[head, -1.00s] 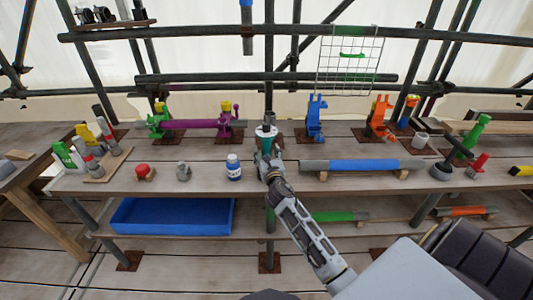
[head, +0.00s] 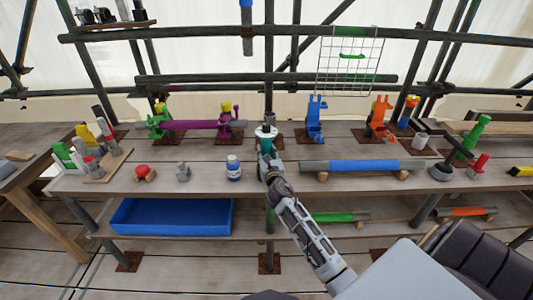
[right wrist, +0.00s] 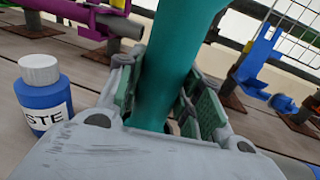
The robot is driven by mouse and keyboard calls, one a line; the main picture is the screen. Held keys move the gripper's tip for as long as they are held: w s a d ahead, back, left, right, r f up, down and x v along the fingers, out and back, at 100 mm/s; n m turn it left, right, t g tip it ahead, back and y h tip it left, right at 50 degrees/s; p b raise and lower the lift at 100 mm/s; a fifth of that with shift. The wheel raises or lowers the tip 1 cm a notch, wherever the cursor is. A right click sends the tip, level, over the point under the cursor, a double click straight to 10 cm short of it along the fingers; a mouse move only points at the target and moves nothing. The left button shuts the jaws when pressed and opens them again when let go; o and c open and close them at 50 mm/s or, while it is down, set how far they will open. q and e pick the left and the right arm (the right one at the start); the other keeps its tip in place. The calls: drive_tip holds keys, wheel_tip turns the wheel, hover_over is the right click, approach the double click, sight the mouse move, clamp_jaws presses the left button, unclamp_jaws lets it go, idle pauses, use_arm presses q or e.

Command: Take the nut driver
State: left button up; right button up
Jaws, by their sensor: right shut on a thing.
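A teal, thick-handled tool, which I take to be the nut driver (head: 266,146), stands at the middle of the bench against the scaffold post. It fills the space between my fingers in the right wrist view (right wrist: 172,75). My right gripper (head: 267,159) is shut on this teal handle, with green finger pads on both sides of it. A white collar or disc (head: 266,131) shows just behind the handle in the head view. The handle's lower end is hidden by the gripper. My left gripper is not in view.
A blue and white paste bottle (head: 234,168) stands close left of my gripper. A blue-wrapped tube (head: 360,166) lies to the right. Blue (head: 316,118) and orange (head: 380,117) clamps stand behind. A blue tray (head: 172,216) sits on the lower shelf.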

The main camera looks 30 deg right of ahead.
clamp_jaws()
drive_tip(key=shift+r, duration=0.15)
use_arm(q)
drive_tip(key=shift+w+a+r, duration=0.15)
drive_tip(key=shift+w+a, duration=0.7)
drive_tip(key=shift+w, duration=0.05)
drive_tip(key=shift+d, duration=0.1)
use_arm(e)
drive_tip(key=shift+r, duration=0.1)
